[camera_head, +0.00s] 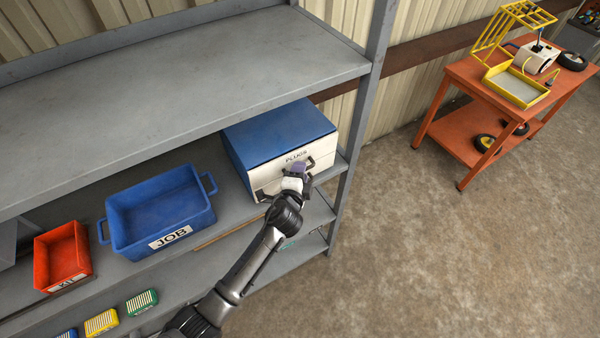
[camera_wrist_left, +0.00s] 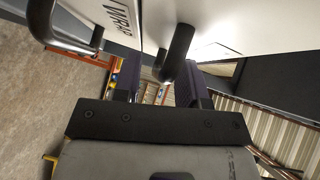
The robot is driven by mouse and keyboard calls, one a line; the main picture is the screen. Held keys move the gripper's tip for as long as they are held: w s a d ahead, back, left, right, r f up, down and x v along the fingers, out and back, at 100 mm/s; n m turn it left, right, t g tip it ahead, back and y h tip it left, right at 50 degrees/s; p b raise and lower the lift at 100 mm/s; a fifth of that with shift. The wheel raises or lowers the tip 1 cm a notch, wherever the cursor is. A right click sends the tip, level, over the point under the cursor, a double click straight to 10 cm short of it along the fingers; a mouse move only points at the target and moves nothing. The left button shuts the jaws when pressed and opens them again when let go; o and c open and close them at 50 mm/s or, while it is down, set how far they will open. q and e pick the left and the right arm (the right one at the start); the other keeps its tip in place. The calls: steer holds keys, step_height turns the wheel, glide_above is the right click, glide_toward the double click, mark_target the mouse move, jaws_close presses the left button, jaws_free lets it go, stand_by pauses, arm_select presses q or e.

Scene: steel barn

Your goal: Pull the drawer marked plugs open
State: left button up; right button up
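The drawer unit has a blue top (camera_head: 277,135) and white fronts, and stands on the shelf. The drawer marked PLUGS (camera_head: 330,146) is the upper one and looks closed, with my gripper covering part of its front. Its dark handle (camera_wrist_left: 179,54) shows between my left fingers in the wrist view. My left gripper (camera_head: 300,170) is at this handle, with its fingers apart on either side of it. I cannot tell whether either finger touches it. My right gripper is in neither view.
A lower drawer with its own handle (camera_wrist_left: 68,25) lies just below. A blue JOB bin (camera_head: 160,212) and a red KIT bin (camera_head: 62,258) stand left on the shelf. The upper shelf board (camera_head: 180,80) overhangs them. Floor is clear toward the orange cart (camera_head: 465,130).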

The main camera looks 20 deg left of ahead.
arm_select(q)
jaws_close()
stand_by(0.4)
